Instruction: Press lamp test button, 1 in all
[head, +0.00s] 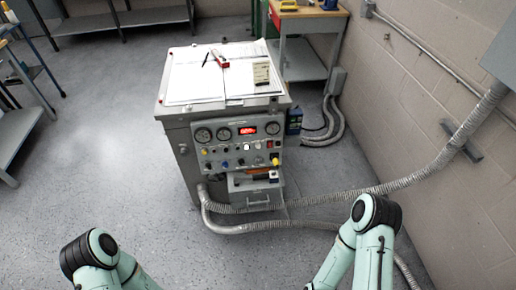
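A grey transformer test cabinet (180,150) stands in the middle of the head view. Its front control panel (217,155) faces me. The panel carries round dial gauges (203,135), a lit red digital display (247,130), and rows of small buttons and knobs. A yellow knob (275,160) sits at the lower right of the panel. The labels are too small to read, so I cannot tell which button is the lamp test button. My two arms show at the bottom edge, apart from the cabinet. Neither gripper is in view.
Papers (195,82), a pen and a red tool (219,58) lie on the cabinet top. Grey flexible conduits (330,197) run over the floor from the cabinet to the right wall. A workbench (308,48) stands behind. The floor (110,165) at left is clear.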

